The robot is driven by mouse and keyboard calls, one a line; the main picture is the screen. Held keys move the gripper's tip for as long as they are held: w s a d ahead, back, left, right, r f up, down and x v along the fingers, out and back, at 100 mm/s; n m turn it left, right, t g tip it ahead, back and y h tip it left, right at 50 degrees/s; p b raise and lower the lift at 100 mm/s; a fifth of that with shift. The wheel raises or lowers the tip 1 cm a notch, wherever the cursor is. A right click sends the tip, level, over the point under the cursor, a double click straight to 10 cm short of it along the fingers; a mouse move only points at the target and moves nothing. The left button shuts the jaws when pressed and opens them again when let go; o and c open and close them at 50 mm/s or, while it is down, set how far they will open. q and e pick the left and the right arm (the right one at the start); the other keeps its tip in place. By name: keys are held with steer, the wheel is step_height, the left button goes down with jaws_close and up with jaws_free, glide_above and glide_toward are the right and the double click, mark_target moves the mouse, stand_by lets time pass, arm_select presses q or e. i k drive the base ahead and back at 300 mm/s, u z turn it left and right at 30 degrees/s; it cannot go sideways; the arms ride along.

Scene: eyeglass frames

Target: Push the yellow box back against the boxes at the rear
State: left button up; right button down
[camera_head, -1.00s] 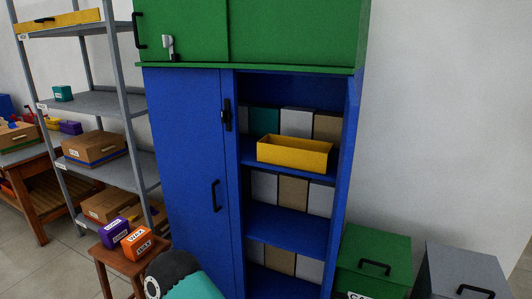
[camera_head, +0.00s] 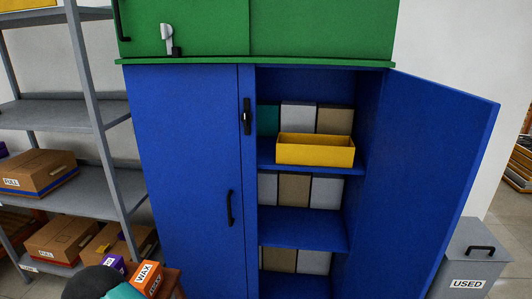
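The yellow box (camera_head: 315,150) is an open-topped bin on the upper shelf (camera_head: 348,171) of the blue cabinet, near the shelf's front edge. Behind it at the rear stand a teal box (camera_head: 268,120), a light grey box (camera_head: 298,117) and a tan box (camera_head: 334,121). The yellow box hides their lower parts, so I cannot tell how wide the gap is. The cabinet's right door (camera_head: 438,170) stands open and its left door (camera_head: 190,170) is shut. Neither gripper shows; only a black and teal part of my own arm is at the bottom left.
A grey shelf rack (camera_head: 90,115) with cardboard boxes stands at the left. A small table with an orange WAX box (camera_head: 147,278) is at the bottom left. A grey USED bin (camera_head: 470,262) stands beyond the open door at the right.

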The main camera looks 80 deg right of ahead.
mark_target(330, 151)
steer(key=u, duration=0.15)
steer(key=i, duration=0.85)
steer(key=z, duration=1.05)
steer(key=i, duration=0.2)
steer(key=z, duration=2.1)
steer(key=k, duration=0.6)
steer(key=z, duration=0.4)
steer(key=i, duration=1.65)
steer(key=u, duration=0.25)
